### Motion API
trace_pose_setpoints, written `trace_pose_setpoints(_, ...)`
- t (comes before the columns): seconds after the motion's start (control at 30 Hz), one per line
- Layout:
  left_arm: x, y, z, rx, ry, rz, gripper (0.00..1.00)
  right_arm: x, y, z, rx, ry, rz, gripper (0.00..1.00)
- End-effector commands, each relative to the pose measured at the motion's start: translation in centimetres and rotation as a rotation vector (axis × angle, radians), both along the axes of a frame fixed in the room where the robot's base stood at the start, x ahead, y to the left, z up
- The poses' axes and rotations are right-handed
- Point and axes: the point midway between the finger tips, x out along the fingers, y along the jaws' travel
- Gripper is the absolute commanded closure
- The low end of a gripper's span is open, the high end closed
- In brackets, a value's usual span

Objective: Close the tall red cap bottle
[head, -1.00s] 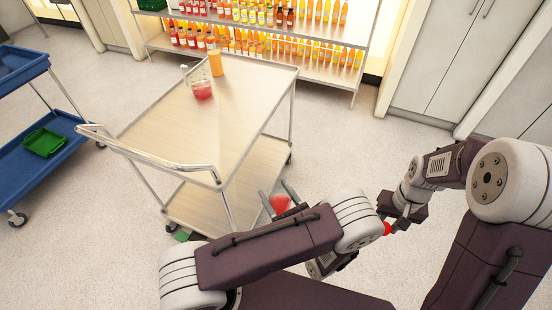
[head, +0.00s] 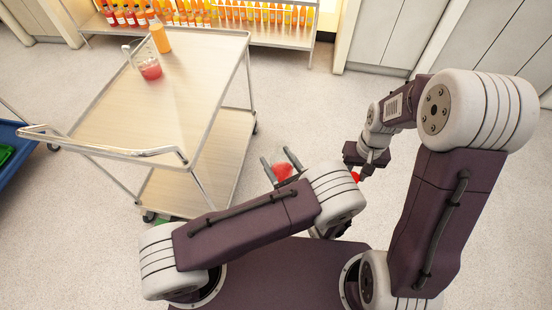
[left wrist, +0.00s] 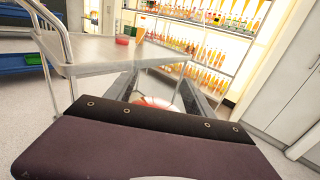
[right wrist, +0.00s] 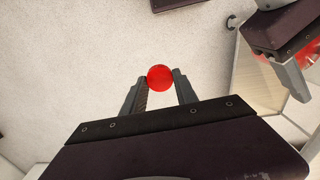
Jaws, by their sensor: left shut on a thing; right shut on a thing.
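My left gripper (head: 282,162) is shut on a clear bottle with red contents (head: 283,171), out over the floor right of the trolley. In the left wrist view the bottle (left wrist: 153,101) shows only as a pale and red patch between the fingers; most of it is hidden. My right gripper (right wrist: 159,76) is shut on a round red cap (right wrist: 160,79). In the head view this cap (head: 355,176) is a small red spot, partly covered by the gripper, to the right of the bottle and apart from it. The bottle's mouth is not clear.
A metal trolley (head: 100,118) stands at the left, with a pitcher of red juice (head: 150,69) and an orange bottle (head: 160,40) on top. A shelf of juice bottles (head: 250,14) is at the back. A blue cart (head: 22,140) is at the far left. The floor between is clear.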

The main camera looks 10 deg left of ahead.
Motion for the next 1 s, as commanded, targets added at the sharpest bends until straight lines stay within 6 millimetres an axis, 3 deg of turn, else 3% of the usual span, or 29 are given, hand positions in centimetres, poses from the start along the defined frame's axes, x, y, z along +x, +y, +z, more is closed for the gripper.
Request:
trace_pose_setpoints(0.17, 0.0, 0.0, 0.0, 0.001, -0.002, 0.000, 1.00, -1.5, 0.0, 0.2, 0.000, -0.001, -0.037, 1.00)
trace_pose_setpoints(0.23, 0.0, 0.0, 0.1, 0.001, -0.002, 0.000, 1.00, -2.0, 0.0, 1.2, 0.000, -0.006, -0.079, 1.00)
trace_pose_setpoints(0.47, 0.0, 0.0, 0.1, 0.001, -0.002, 0.001, 1.00, 0.0, 1.7, 5.9, 0.001, -0.007, -0.119, 1.00)
trace_pose_setpoints(0.67, 0.0, 0.0, 0.1, 0.000, -0.002, 0.001, 1.00, 1.9, 6.0, 11.1, 0.001, -0.008, -0.059, 1.00)
trace_pose_setpoints(0.9, 0.0, 0.0, 0.1, 0.000, -0.002, 0.001, 1.00, 2.6, 13.3, 17.3, 0.001, -0.005, 0.092, 1.00)
trace_pose_setpoints(1.0, 0.0, 0.0, 0.1, 0.000, -0.002, 0.001, 1.00, 2.5, 16.3, 19.0, 0.000, -0.002, 0.169, 1.00)
